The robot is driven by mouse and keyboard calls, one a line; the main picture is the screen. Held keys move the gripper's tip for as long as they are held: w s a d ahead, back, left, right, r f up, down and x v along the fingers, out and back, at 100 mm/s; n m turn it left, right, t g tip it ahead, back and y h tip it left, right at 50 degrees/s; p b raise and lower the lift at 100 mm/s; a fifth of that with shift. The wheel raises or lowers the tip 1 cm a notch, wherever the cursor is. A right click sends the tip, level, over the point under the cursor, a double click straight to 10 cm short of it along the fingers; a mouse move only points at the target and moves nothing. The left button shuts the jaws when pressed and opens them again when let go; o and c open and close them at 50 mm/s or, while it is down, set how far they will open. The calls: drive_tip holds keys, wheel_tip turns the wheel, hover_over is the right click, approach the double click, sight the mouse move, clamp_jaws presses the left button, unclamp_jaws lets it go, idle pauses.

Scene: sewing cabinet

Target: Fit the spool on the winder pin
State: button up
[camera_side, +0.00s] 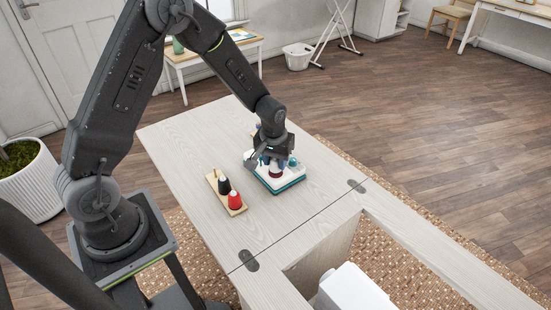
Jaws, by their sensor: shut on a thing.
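The winder (291,184) is a white and teal unit on the pale wooden cabinet top. My gripper (272,164) is directly over it, pointing down. It is shut on what looks like a dark red spool (276,172), low over the winder's front part. The winder pin is hidden behind the spool and jaws. I cannot tell whether the spool is around the pin or just above it. Small blue-teal parts (293,161) show beside the jaws.
A wooden spool rack (240,211) stands left of the winder, with a black spool (224,185), a red spool (235,200) and a bare peg. The cabinet top (190,140) is clear around them. An opening with a white object (350,290) lies at the front right.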

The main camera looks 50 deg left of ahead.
drive_tip(key=shift+f, duration=0.6)
idle(0.8)
drive_tip(key=o, duration=1)
drive_tip(key=r, duration=0.4)
drive_tip(key=s+r, duration=0.1)
drive_tip(key=r, duration=0.8)
drive_tip(key=shift+s+d+r, duration=0.25)
drive_tip(key=shift+d+r, duration=0.1)
drive_tip(key=shift+d, duration=0.05)
drive_tip(key=s+d+r+m+t, duration=0.1)
drive_tip(key=s+d+r+m, duration=0.1)
drive_tip(key=s+r, duration=0.2)
drive_tip(key=s+d+r+m+t, duration=0.2)
drive_tip(key=s+r, duration=0.3)
drive_tip(key=s, duration=0.4)
drive_tip(key=s+d+r+m+t, duration=0.1)
drive_tip(key=s+d+r+m, duration=0.1)
drive_tip(key=s+r, duration=0.2)
drive_tip(key=shift+s+r+h, duration=0.15)
drive_tip(key=shift+s, duration=0.7)
drive_tip(key=shift+s+r+h, duration=0.1)
drive_tip(key=shift+s+h, duration=0.05)
drive_tip(key=shift+s, duration=0.7)
